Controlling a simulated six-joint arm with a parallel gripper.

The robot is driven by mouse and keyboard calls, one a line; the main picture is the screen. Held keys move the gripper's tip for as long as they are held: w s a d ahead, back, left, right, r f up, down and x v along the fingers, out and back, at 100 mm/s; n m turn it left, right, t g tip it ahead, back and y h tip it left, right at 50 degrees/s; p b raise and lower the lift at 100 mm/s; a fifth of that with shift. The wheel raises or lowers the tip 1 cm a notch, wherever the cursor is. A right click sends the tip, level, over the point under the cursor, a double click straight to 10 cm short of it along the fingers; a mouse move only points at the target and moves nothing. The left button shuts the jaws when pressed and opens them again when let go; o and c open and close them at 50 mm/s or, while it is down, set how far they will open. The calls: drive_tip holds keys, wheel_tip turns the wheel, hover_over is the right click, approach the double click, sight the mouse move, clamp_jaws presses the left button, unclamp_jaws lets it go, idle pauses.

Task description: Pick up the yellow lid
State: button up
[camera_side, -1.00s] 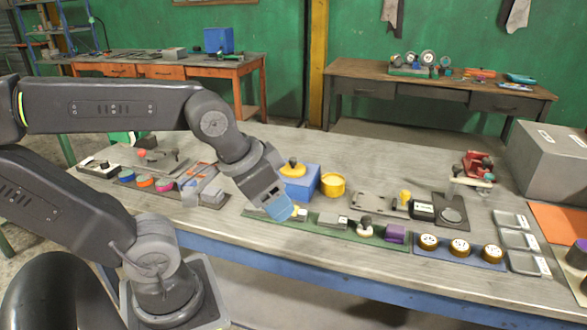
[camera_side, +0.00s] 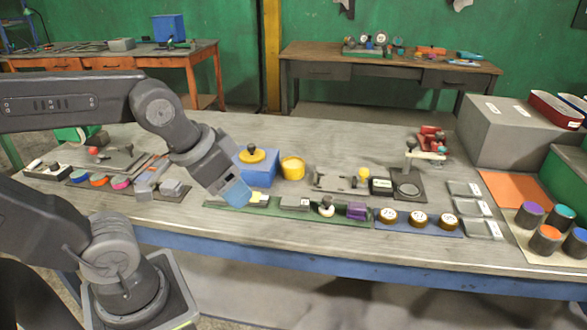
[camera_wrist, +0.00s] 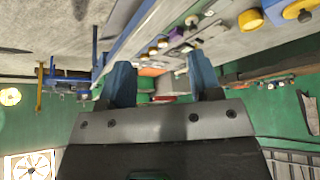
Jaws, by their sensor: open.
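The yellow lid (camera_side: 254,156) is a flat round disc with a dark knob. It sits on top of a blue box (camera_side: 262,175) on the bench. In the wrist view the lid (camera_wrist: 298,10) is at the top right edge, partly cut off, on the blue box (camera_wrist: 275,13). My gripper (camera_side: 238,192) has blue fingers and is in front of and left of the box, lower than the lid. In the wrist view the fingers of my gripper (camera_wrist: 163,78) are apart with nothing held between them.
An open yellow cup (camera_side: 292,171) stands just right of the blue box. A green strip (camera_side: 270,206) with several small parts runs along the front, near the fingertips. A large grey box (camera_side: 490,140) stands at the right. The bench behind the blue box is clear.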

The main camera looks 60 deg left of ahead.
drive_tip(key=n+g+y, duration=0.3)
drive_tip(key=n+y, duration=0.1)
drive_tip(key=n, duration=0.8)
hover_over(251, 145)
drive_tip(key=s+d, duration=0.3)
drive_tip(key=d, duration=0.2)
wheel_tip(251, 145, down, 4)
drive_tip(key=f, duration=0.1)
drive_tip(key=x, duration=0.7)
drive_tip(key=shift+a+f, duration=0.15)
drive_tip(key=shift+a, duration=0.1)
drive_tip(key=shift+x, duration=2.95)
drive_tip(key=shift+w+a, duration=0.1)
drive_tip(key=c, duration=1)
